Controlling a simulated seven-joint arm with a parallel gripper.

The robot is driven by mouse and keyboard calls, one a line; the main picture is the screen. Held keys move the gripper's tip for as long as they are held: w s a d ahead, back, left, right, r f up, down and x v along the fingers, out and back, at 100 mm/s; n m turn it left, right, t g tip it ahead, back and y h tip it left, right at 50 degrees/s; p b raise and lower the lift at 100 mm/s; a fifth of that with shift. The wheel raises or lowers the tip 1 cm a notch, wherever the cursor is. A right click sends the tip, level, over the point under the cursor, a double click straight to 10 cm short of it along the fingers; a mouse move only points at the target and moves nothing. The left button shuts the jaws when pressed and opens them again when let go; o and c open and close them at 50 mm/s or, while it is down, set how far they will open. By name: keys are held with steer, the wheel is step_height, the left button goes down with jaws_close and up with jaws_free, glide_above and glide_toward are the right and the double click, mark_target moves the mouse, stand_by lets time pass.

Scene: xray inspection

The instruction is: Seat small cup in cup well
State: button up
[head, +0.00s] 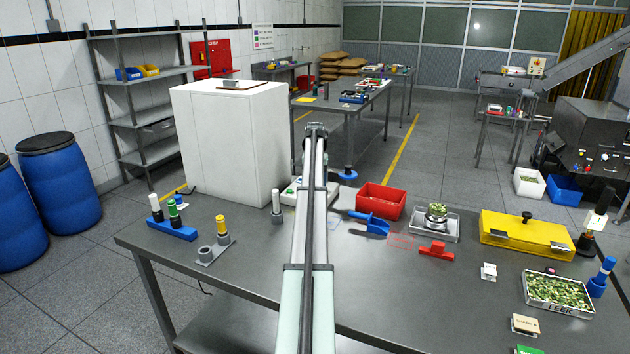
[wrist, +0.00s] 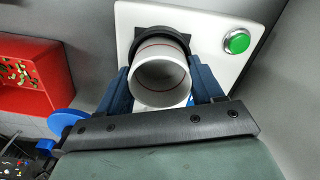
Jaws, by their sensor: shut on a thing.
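A small white cup (wrist: 160,88) with a thin red line inside is in the wrist view, its open mouth facing the camera. My gripper (wrist: 161,72) has its two blue fingers closed on either side of the cup. A dark round ring, the cup well (wrist: 165,34), sits on a white plate (wrist: 215,18) just beyond the cup. The cup's far end overlaps the ring, and I cannot tell whether it is inside it or just above. In the head view the plate (head: 290,191) is partly hidden behind my arm; the cup does not show clearly there.
A green button (wrist: 237,41) is on the plate's right. A red bin (head: 381,201) and a blue scoop (head: 371,223) lie right of my arm. A blue disc (wrist: 68,122) is close on the left. A tall white cabinet (head: 230,145) stands on the left.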

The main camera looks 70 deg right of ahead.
steer(key=shift+f, duration=0.1)
steer(key=o, duration=1.1)
step_height(320, 180, up, 14)
steer(key=shift+f, duration=0.1)
stand_by(0.4)
